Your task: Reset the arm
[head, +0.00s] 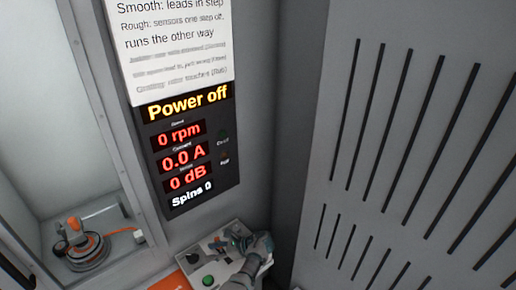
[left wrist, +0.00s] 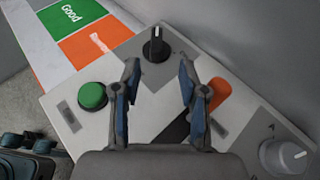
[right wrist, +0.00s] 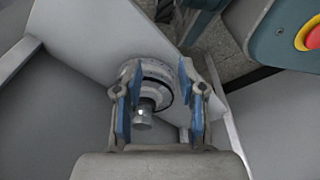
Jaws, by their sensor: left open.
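My left gripper (head: 262,243) is over the control panel (head: 225,277) at the bottom of the head view. In the left wrist view the left gripper (left wrist: 157,75) is open and empty. A black knob (left wrist: 155,45) stands just beyond its fingertips, with a green button (left wrist: 92,95) to the left and an orange part (left wrist: 219,94) partly behind the right finger. My right gripper (right wrist: 157,75) is out of the head view. In the right wrist view its fingers are apart, with a round metal part (right wrist: 158,78) and short shaft (right wrist: 144,112) showing between them; contact is unclear.
The display (head: 185,150) reads "Power off", 0 rpm, 0.0 A, 0 dB. A round device with an orange part (head: 85,250) sits in the left recess. A slotted grey panel (head: 400,150) fills the right. A red stop button (right wrist: 312,35) is at upper right.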

